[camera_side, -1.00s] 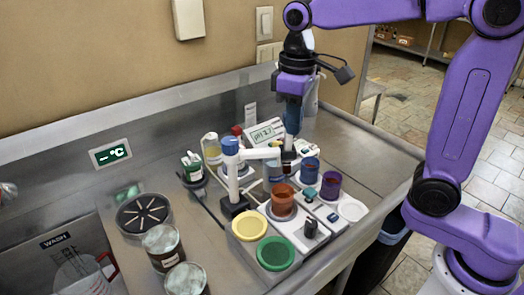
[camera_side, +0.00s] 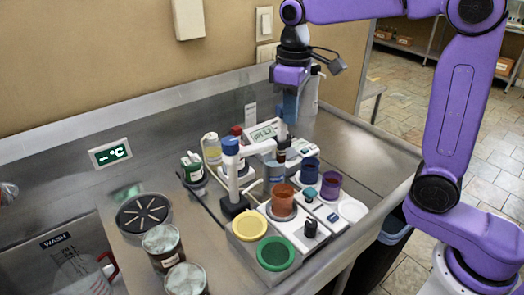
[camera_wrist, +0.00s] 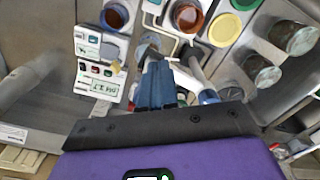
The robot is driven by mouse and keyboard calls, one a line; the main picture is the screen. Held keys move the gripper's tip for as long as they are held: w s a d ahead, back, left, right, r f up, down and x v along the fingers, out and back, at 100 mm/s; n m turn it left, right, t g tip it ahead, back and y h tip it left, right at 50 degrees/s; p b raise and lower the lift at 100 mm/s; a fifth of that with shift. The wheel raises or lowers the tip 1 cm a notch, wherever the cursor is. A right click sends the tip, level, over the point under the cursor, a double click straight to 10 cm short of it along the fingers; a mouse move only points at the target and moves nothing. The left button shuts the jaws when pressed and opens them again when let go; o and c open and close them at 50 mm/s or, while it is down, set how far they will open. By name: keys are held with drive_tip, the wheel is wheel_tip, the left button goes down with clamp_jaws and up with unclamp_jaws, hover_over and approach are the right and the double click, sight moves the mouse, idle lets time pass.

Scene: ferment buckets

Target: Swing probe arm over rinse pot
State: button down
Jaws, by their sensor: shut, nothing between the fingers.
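The probe arm (camera_side: 256,149) is a white bar reaching right from a white post (camera_side: 232,178) with a blue cap (camera_side: 230,145). A dark probe (camera_side: 281,153) hangs near its outer end. My gripper (camera_side: 285,128) points down, its blue fingers shut and empty, close beside the outer end of the arm; I cannot tell if they touch. In the wrist view my fingers (camera_wrist: 155,85) hide most of the arm, and the blue cap (camera_wrist: 208,97) shows to their right. A grey pot (camera_side: 274,176), possibly the rinse pot, stands below the arm; it also shows in the wrist view (camera_wrist: 149,40).
An orange cup (camera_side: 283,201), a blue cup (camera_side: 309,171) and a purple cup (camera_side: 330,187) stand around the arm. A pH meter (camera_side: 264,131) and bottles (camera_side: 212,149) are behind. Yellow (camera_side: 249,225) and green (camera_side: 276,254) lids lie in front. Bare metal counter is on the right.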

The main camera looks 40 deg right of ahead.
drive_tip(key=shift+w+d, duration=0.25)
drive_tip(key=shift+w, duration=0.25)
drive_tip(key=shift+w+d, duration=0.2)
drive_tip(key=shift+w, duration=0.3)
drive_tip(key=shift+s, duration=0.15)
drive_tip(key=shift+s+a, duration=0.25)
drive_tip(key=shift+s, duration=0.35)
drive_tip(key=shift+r, duration=3)
drive_tip(key=shift+w+r, duration=0.1)
